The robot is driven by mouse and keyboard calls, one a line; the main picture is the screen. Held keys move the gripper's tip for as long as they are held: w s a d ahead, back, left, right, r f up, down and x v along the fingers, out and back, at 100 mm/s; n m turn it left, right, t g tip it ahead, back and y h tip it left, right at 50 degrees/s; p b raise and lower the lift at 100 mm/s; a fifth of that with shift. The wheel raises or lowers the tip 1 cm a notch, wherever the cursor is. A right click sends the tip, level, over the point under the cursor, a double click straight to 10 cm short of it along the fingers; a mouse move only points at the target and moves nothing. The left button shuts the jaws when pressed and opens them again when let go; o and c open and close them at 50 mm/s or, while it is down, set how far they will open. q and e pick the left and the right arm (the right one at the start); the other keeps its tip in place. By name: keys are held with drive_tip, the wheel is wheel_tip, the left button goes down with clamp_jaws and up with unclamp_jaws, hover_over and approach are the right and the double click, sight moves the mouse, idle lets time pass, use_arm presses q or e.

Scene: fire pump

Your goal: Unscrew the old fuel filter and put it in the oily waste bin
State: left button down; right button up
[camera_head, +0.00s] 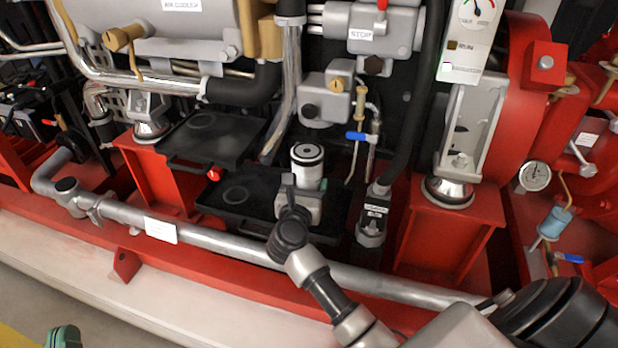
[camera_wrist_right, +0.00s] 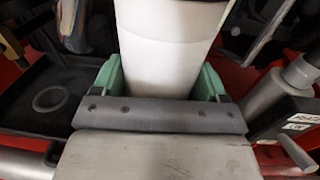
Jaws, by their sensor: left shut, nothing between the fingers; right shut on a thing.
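The old fuel filter (camera_head: 308,172) is a white cylinder with a black ring around its top face. My right gripper (camera_head: 299,200) is shut around its lower part and holds it roughly upright. The filter's top face is exposed, apart from the grey housing (camera_head: 326,100) behind and above it. In the right wrist view the filter (camera_wrist_right: 164,48) sits between the green fingers (camera_wrist_right: 162,85). My left gripper (camera_head: 63,336) shows only as green fingertips at the bottom left, shut and empty. No oily waste bin is in view.
A black tray (camera_head: 238,196) lies below and left of the filter; another (camera_head: 205,135) lies further back. A blue-handled valve (camera_head: 359,136) and a black hose (camera_head: 405,150) stand close on the right. A grey pipe (camera_head: 215,243) runs along the front above the red frame (camera_head: 240,290).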

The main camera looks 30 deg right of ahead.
drive_tip(key=shift+v, duration=2)
drive_tip(key=shift+a+r, duration=0.15)
